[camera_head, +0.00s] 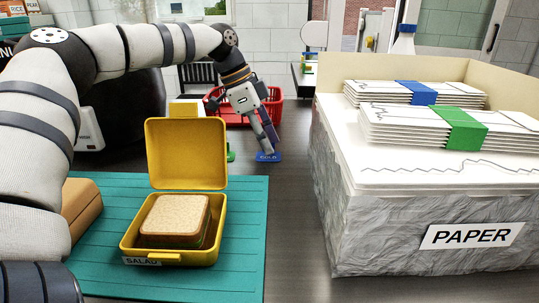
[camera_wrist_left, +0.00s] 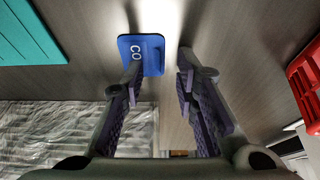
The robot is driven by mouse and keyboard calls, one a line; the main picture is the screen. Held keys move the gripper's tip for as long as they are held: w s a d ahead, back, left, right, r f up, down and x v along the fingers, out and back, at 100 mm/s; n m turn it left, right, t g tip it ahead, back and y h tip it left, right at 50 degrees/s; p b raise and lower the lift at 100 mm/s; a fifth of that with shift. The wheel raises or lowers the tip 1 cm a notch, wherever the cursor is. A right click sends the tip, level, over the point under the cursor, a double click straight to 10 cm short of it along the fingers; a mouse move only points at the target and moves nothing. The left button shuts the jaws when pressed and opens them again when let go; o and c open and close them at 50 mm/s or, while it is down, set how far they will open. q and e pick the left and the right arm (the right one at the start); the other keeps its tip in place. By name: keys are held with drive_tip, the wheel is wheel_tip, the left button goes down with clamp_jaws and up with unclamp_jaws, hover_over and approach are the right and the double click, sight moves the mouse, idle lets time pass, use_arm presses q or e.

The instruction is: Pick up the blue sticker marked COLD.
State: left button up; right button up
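The blue sticker (camera_head: 268,157) with white lettering lies on the dark counter, past the teal mat. It shows in the left wrist view (camera_wrist_left: 152,57), its lettering partly covered by a finger. My left gripper (camera_head: 268,144) is over the sticker, fingers pointing down. In the left wrist view the gripper (camera_wrist_left: 160,72) is open with a clear gap; the left finger overlaps the sticker and the right finger is beside it over bare counter. I cannot tell whether the finger touches it. My right gripper is not in view.
A yellow lunch box (camera_head: 187,154) with a sandwich (camera_head: 174,216) stands on the teal mat (camera_head: 245,240). A green item (camera_head: 231,155) shows partly behind it. A red basket (camera_head: 274,103) is behind the gripper. A large PAPER box (camera_head: 400,240) stands right; counter between is clear.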

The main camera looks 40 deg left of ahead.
use_arm(q)
clamp_jaws()
drive_tip(key=shift+r, duration=0.1)
wheel_tip(320, 180, up, 10)
idle(0.5)
